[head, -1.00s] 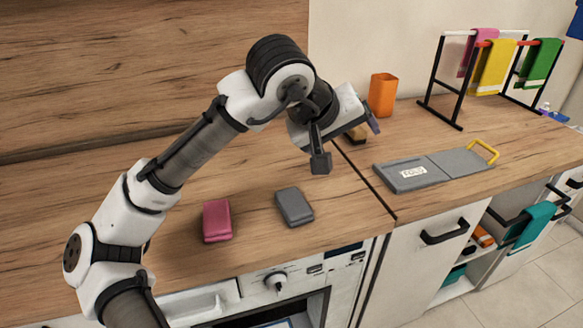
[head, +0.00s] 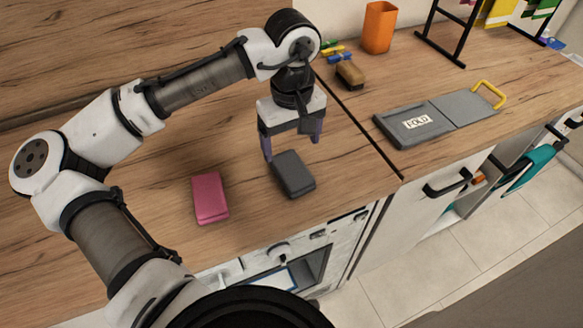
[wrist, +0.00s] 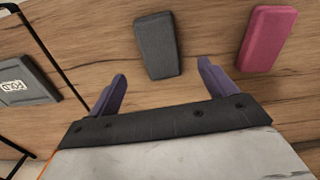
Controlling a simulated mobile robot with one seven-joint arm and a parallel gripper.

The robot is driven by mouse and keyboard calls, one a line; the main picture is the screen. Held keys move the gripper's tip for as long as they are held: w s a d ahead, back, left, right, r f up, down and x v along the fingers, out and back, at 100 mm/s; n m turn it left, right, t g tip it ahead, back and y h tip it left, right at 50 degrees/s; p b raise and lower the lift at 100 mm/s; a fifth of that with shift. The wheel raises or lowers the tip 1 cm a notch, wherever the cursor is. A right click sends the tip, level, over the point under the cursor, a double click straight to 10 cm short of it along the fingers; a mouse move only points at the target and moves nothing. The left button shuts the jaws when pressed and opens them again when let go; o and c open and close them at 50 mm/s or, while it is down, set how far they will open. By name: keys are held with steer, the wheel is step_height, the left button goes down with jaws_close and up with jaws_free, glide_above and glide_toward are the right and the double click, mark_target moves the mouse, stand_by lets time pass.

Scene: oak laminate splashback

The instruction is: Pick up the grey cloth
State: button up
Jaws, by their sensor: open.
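The grey cloth (head: 293,174) is a folded dark grey block lying flat on the wooden counter in the head view. In the wrist view the grey cloth (wrist: 157,46) lies just beyond the fingertips, between their lines. My gripper (head: 292,150) points down behind the cloth, its two fingers spread apart and nothing between them. In the wrist view my gripper (wrist: 161,78) shows both purple fingers apart. I cannot tell its exact height above the counter.
A pink folded cloth (head: 210,197) lies left of the grey one. A grey folding board (head: 408,125) with a yellow handle lies to the right. An orange cup (head: 379,27) and a brown block (head: 350,73) stand behind. The counter's front edge is close.

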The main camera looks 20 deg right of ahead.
mark_target(292, 168)
steer(key=shift+f+p, duration=0.85)
steer(key=shift+f, duration=2.85)
steer(key=c, duration=1.1)
steer(key=shift+r, duration=0.1)
